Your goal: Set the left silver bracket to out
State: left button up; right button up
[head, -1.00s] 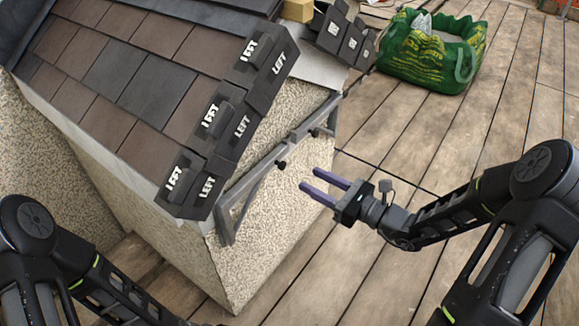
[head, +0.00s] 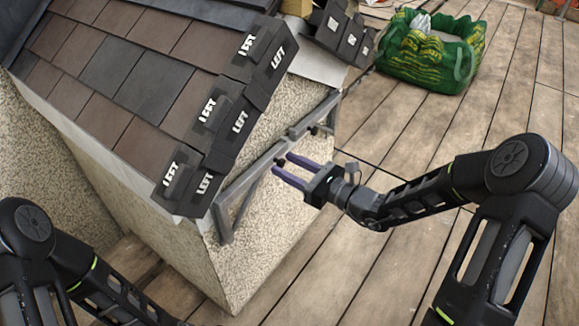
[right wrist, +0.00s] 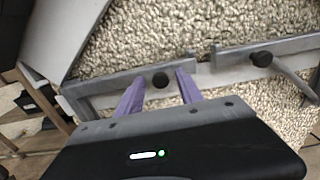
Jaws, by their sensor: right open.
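The left silver bracket (head: 247,181) is a grey metal bar with a brace, on the pebbled wall below the roof edge. My right gripper (head: 284,163) is open at that end of the bracket.
Dark tiles marked LEFT (head: 240,121) line the roof edge above. A green bag (head: 432,55) stands on the plank deck, which is clear right of the wall.

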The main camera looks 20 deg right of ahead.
grip_shut()
dwell(0.3)
dwell(1.1)
